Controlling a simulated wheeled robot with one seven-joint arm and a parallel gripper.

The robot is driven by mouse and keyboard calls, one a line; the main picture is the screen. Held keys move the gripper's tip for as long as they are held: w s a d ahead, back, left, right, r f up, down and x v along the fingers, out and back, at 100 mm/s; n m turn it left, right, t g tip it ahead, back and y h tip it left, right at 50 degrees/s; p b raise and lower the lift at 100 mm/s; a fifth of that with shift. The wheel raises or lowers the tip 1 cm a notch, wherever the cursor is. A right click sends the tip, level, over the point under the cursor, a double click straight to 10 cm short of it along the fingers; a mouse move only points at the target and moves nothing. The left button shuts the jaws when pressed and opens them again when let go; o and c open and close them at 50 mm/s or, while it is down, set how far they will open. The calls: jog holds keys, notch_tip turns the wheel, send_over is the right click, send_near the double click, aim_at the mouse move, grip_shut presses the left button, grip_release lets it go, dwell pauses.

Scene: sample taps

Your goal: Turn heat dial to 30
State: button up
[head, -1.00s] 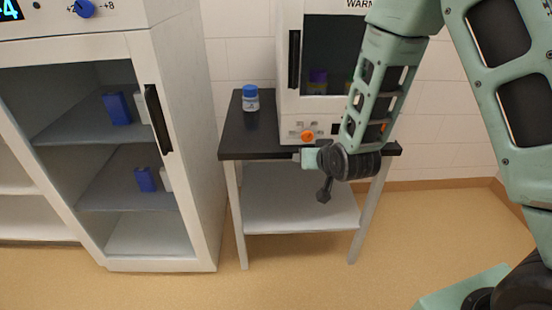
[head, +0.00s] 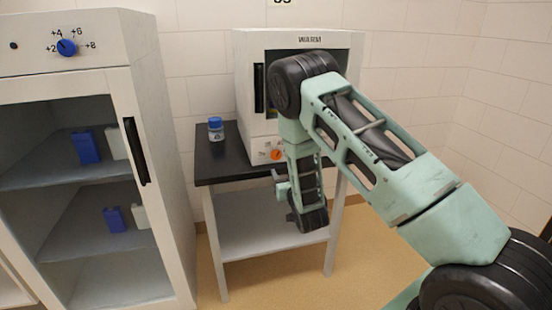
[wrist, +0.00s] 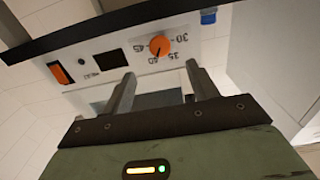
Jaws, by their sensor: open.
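The heat dial is a round orange knob (wrist: 160,45) on the white front panel of the warming cabinet. Printed numbers surround it, with 30 to its right in the wrist view. A dark pointer mark shows on it, but I cannot read its exact setting. In the head view the dial (head: 277,154) is low on the cabinet front, just above the black tabletop. My gripper (wrist: 161,74) is open and empty, its two fingers apart and pointing toward the panel. The dial shows beyond the gap between the fingertips, not touched. In the head view the gripper (head: 281,183) is partly hidden by my arm.
An orange rocker switch (wrist: 59,73) is left of the dial in the wrist view. A blue-capped bottle (head: 216,129) stands on the black tabletop (head: 221,168), left of the warming cabinet (head: 246,90). A tall glass-door cabinet with a blue dial (head: 67,47) stands at left.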

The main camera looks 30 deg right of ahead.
aim_at(276, 157)
jog(key=x, duration=1.1)
jog(key=shift+p, duration=0.4)
jog(key=shift+c, duration=0.3)
jog(key=shift+f, duration=0.1)
jog(key=c, duration=0.9)
